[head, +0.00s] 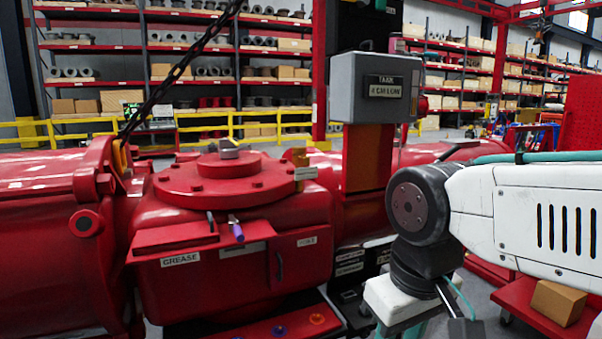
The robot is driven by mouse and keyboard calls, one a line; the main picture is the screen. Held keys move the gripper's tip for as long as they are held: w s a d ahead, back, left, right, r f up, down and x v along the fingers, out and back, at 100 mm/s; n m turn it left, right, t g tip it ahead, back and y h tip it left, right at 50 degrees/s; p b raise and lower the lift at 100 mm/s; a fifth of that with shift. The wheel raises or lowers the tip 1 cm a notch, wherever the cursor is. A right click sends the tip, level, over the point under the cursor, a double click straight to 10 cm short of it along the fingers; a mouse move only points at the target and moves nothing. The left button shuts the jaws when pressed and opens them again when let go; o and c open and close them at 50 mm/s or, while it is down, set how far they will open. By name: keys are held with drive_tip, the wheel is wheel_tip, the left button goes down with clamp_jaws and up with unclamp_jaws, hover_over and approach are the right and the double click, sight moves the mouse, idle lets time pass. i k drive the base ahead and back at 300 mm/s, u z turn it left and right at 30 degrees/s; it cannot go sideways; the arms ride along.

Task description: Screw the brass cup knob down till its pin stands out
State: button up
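A small brass-coloured piece (297,157) stands at the right rear of the red valve actuator housing (230,200), just behind a small pale label. It is too small here to tell whether it is the cup knob, and no pin can be made out. My arm comes in from the right and bends down in front of the housing's right side. Its lower end runs out of the picture at the bottom edge, so my gripper's fingertips do not show. No part of my arm in view touches the brass-coloured piece.
A grey labelled box (375,88) stands on a post right of the housing. A purple-handled lever (236,230) sticks out at the front. A large red pipe (45,235) lies at left. A yellow rail (270,125) and shelves stand behind. A cardboard box (558,302) sits at lower right.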

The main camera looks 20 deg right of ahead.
sight(295, 149)
drive_tip(key=k, duration=0.65)
drive_tip(key=z, duration=0.65)
drive_tip(key=i, duration=1.4)
drive_tip(key=u, duration=0.15)
